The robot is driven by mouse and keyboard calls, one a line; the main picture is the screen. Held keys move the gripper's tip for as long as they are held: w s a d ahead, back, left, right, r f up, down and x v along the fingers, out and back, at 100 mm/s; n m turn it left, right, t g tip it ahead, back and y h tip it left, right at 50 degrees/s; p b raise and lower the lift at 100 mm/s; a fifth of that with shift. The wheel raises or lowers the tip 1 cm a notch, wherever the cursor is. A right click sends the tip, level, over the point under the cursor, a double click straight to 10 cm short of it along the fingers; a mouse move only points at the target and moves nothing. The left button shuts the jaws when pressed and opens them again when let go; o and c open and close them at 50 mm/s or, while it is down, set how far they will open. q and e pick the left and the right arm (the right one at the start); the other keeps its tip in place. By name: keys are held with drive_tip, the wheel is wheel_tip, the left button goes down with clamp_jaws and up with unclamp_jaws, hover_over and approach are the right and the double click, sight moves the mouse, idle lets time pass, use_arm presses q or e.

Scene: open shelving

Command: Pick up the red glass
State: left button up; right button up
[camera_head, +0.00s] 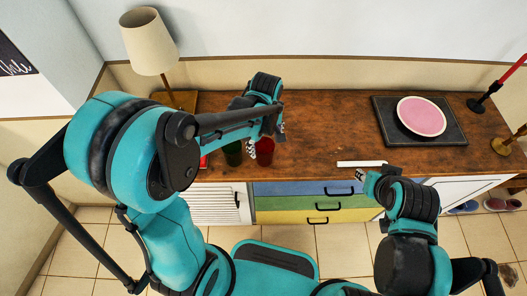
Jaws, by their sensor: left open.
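The red glass (265,152) stands on the wooden cabinet top near its front edge, left of centre. It is partly hidden by my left gripper (266,140). My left gripper is open, with its fingers over and beside the red glass; I cannot tell whether they touch it. A dark green glass (233,154) stands just left of the red one. My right gripper (362,176) is in front of the cabinet at the right, low by the front edge, and its fingers are too small to read.
A lamp (150,42) stands at the back left. A dark tray (450,131) with a pink plate (421,116) lies at the right. A white flat object (361,163) lies at the front edge near my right gripper. The middle of the top (325,120) is clear.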

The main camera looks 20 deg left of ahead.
use_arm(q)
wheel_tip(320, 180, down, 2)
drive_tip(key=shift+w+d+f+b, duration=0.1)
drive_tip(key=shift+b, duration=0.25)
drive_tip(key=f, duration=0.1)
drive_tip(key=f+b, duration=0.1)
drive_tip(key=f, duration=0.1)
drive_tip(key=f+b, duration=0.1)
drive_tip(key=f, duration=0.1)
drive_tip(key=shift+w+a, duration=0.25)
drive_tip(key=shift+a, duration=0.1)
drive_tip(key=shift+r, duration=0.15)
drive_tip(key=c, duration=1.4)
